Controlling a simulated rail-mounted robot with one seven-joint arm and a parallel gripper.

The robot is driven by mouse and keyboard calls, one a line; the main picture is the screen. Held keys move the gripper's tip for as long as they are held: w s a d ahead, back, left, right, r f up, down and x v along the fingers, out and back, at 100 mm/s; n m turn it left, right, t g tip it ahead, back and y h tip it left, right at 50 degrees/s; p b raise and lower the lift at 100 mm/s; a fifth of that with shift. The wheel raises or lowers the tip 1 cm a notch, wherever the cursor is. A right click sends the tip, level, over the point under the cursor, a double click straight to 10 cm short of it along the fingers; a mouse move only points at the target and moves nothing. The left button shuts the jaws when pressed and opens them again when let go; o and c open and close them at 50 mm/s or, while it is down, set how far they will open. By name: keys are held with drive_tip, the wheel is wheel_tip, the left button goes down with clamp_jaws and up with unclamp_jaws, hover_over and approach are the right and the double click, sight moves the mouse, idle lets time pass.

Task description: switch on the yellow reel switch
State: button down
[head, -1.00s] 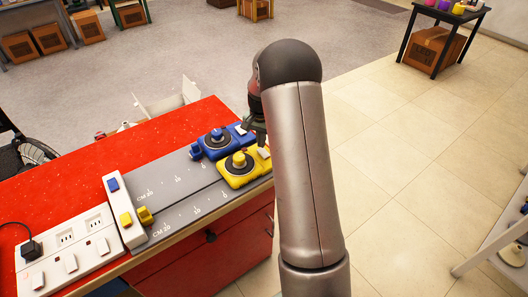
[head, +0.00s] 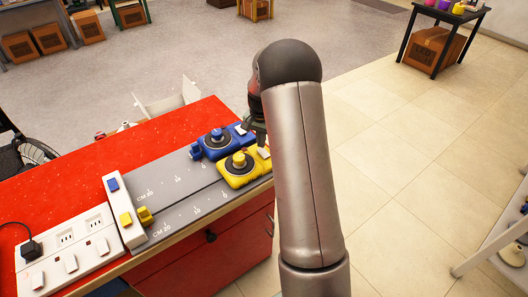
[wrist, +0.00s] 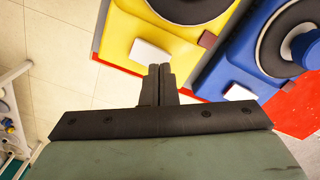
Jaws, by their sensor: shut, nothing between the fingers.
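The yellow reel unit (head: 236,178) sits at the right end of the grey board, with a black disc and yellow knob on top. Its white switch (head: 264,153) is at its right end, beside my arm. In the wrist view the yellow unit (wrist: 125,38) fills the top middle, with the white switch (wrist: 150,54) near its edge. My gripper (wrist: 160,70) is shut and empty, its tips just below the switch in the picture. I cannot tell whether they touch it. In the head view my gripper (head: 258,130) is mostly hidden behind my arm.
A similar blue reel unit (head: 213,143) stands right beside the yellow one. The grey board (head: 165,185) carries a white end block (head: 125,215) with blue and yellow buttons. A white power strip (head: 70,255) lies on the red table (head: 60,185). Open floor is to the right.

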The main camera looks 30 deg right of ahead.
sight(261, 150)
drive_tip(key=shift+f+b, duration=0.65)
drive_tip(key=shift+f, duration=0.3)
idle(0.5)
drive_tip(key=shift+r+p, duration=1.9)
drive_tip(key=shift+r, duration=1.55)
